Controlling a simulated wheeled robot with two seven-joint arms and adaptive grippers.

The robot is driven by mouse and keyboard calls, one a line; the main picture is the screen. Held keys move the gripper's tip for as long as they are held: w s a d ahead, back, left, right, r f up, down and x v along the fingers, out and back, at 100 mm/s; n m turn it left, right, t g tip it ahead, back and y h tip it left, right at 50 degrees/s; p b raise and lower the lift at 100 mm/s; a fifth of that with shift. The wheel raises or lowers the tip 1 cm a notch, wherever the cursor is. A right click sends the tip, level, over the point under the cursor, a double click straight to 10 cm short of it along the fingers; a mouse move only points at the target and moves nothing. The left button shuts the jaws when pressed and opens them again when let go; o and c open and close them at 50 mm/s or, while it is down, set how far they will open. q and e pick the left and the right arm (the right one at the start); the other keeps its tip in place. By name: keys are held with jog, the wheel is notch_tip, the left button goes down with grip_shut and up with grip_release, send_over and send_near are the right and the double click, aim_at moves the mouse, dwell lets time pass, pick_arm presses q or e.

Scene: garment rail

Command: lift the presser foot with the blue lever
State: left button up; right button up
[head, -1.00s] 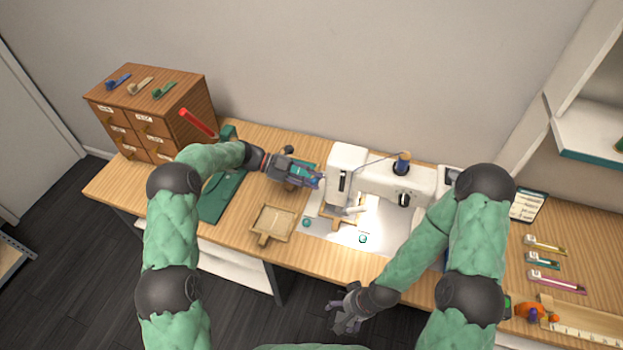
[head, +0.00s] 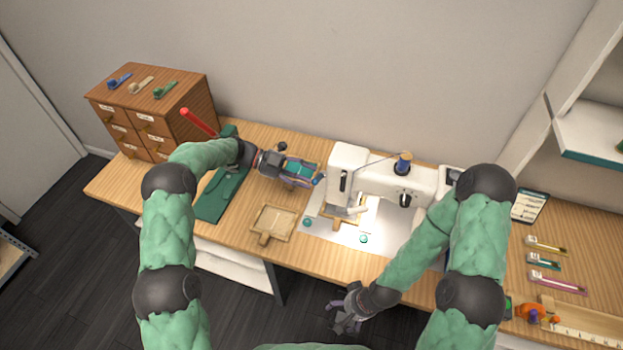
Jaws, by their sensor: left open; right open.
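The white sewing machine (head: 378,182) stands on the wooden table, its needle end at the left. A small blue knob (head: 319,180) shows at the left of the machine head, beside my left fingertips; it looks like the end of the blue lever. The presser foot area under the head is lit, but the foot is too small to make out. My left gripper (head: 308,175) is open, just left of the machine head, its fingers pointing right toward the knob. I cannot tell whether they touch it. My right gripper (head: 340,312) is open and empty, in front of the table's front edge.
A wooden tray (head: 274,224) lies left of the machine. A blue thread spool (head: 403,162) stands on the machine. Teal buttons (head: 364,239) lie on the white plate.

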pick_arm(q)
jog(key=v, duration=0.9)
jog(key=shift+a, duration=0.25)
